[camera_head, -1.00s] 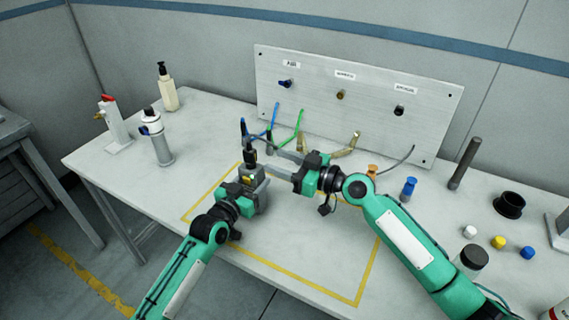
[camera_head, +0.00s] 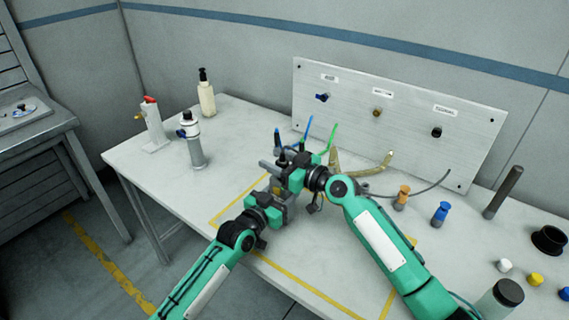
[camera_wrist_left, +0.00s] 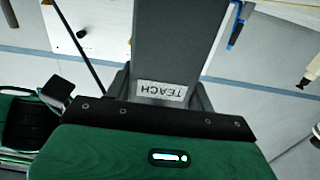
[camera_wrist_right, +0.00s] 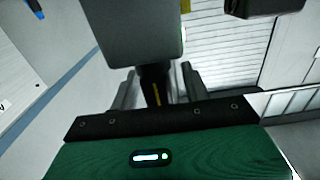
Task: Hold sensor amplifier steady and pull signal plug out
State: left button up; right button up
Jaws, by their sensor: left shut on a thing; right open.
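The sensor amplifier (camera_wrist_left: 180,40) is a grey box with a TEACH label in the left wrist view. My left gripper (camera_wrist_left: 160,88) is shut on it, with a finger on each side. In the head view my right gripper hides most of the amplifier. The right wrist view shows a grey body, apparently the amplifier (camera_wrist_right: 130,32), above a black signal plug (camera_wrist_right: 154,85) with a yellow mark. My right gripper (camera_wrist_right: 158,92) is open, its fingers on either side of the plug with gaps visible. The right gripper also shows in the head view (camera_head: 276,168).
Orange (camera_head: 402,198) and blue (camera_head: 440,214) connectors and small caps lie right.

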jog(key=shift+c, duration=0.5)
grip_shut()
jog(key=shift+r, duration=2.4)
pick_arm(q)
jog(key=o, duration=1.2)
jog(key=shift+o, duration=0.2)
